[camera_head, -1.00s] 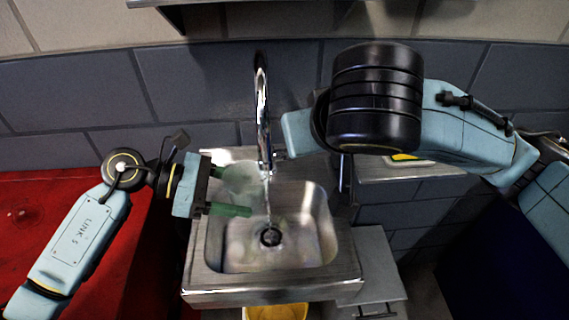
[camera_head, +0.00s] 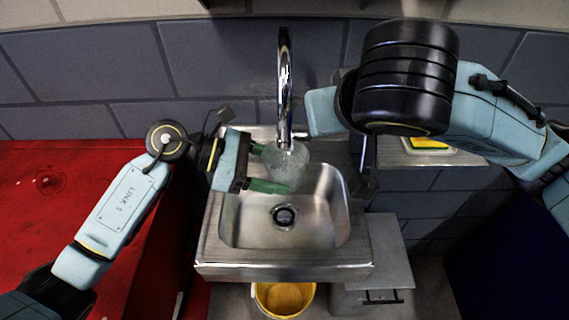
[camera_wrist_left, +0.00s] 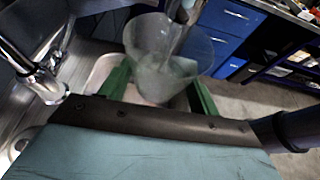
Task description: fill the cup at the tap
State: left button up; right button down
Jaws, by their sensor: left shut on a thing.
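The clear cup (camera_head: 287,172) is under the chrome tap (camera_head: 285,80), at the spout's mouth over the sink (camera_head: 335,235). My left gripper (camera_head: 270,170) is shut on the cup, its green fingers on either side. The left wrist view shows the cup (camera_wrist_left: 150,45) tilted in the picture, with a whitish stream inside and a cloudy lower part. The exact water level is unclear. My right gripper (camera_head: 322,112) is just right of the tap; its fingers are mostly hidden.
A red bench (camera_head: 60,200) stands at the left. A yellow bucket (camera_head: 285,298) is below the sink. A yellow and green sponge (camera_head: 428,144) lies on a ledge at the right. A tiled wall (camera_head: 130,60) closes the back.

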pick_arm(q)
jog(key=a, duration=0.8)
